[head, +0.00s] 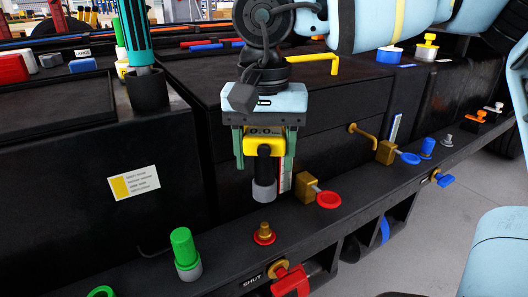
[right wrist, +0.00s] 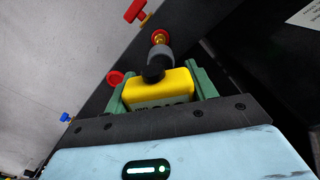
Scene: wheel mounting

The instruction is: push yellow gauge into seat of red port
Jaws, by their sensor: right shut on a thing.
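The yellow gauge (head: 263,141) hangs upright in my right gripper (head: 264,160), between its two green fingers. A black stem with a grey end (head: 264,190) points down from the gauge. The red port (head: 264,233), a brass fitting on a red ring, stands on the black ledge below it. In the head view a gap shows between the grey end and the port. In the right wrist view the gauge (right wrist: 160,90) sits between the fingers (right wrist: 162,95), and its grey end partly overlaps the red port (right wrist: 160,38). My left gripper is out of view.
A red valve handle (head: 328,198) on a brass block stands right of the gauge. A green-capped fitting (head: 185,250) stands left on the ledge. A red shut-off lever (head: 290,280) sits below the port. A yellow bent pipe (head: 325,58) is behind.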

